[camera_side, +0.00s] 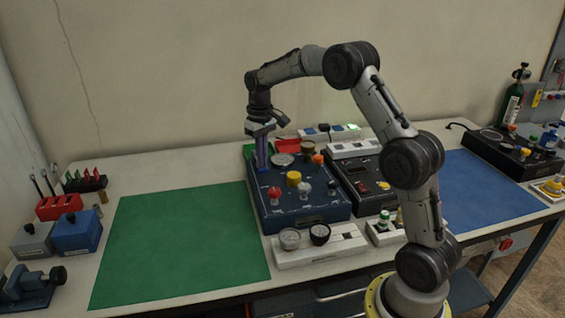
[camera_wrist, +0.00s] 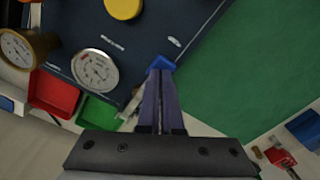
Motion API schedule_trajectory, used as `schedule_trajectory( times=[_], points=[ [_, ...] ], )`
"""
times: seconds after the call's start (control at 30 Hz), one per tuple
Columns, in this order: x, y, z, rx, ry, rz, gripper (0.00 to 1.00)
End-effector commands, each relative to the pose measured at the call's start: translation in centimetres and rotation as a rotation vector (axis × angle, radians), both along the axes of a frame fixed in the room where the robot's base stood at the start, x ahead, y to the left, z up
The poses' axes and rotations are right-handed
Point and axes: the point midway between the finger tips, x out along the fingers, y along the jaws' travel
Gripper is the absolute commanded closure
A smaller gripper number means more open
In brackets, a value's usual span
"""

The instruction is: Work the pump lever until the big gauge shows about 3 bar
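The dark blue trainer panel (camera_side: 290,212) stands in the middle of the table. The big gauge (camera_side: 284,159), round with a pale dial, sits at its back and also shows in the wrist view (camera_wrist: 95,68); its reading is too small to tell. My gripper (camera_side: 262,166) points down at the panel's back left part. In the wrist view, its long fingers (camera_wrist: 160,78) are close together at the blue handle (camera_wrist: 161,63) of the pump lever. A pale lever arm (camera_wrist: 131,106) shows beside them. The fingers hide part of the handle.
The panel carries a yellow knob (camera_side: 294,178), a red knob (camera_side: 274,193) and other controls. A red bin (camera_wrist: 53,94) and a green bin (camera_wrist: 100,111) stand behind it. The green mat (camera_side: 180,245) at left is clear. A second panel (camera_side: 362,185) stands close on the right.

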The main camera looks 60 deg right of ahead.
Motion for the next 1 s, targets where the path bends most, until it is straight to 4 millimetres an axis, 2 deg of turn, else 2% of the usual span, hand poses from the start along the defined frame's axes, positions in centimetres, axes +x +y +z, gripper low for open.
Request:
schedule_trajectory(
  times=[0.27, 0.43, 1.0],
  points=[
    [0.0, -0.1, -1.4, -0.001, 0.001, 0.000, 1.00],
    [0.1, 0.0, -1.3, -0.001, -0.001, 0.000, 1.00],
    [0.0, 0.0, 2.3, 0.000, 0.000, 0.000, 1.00]
  ],
)
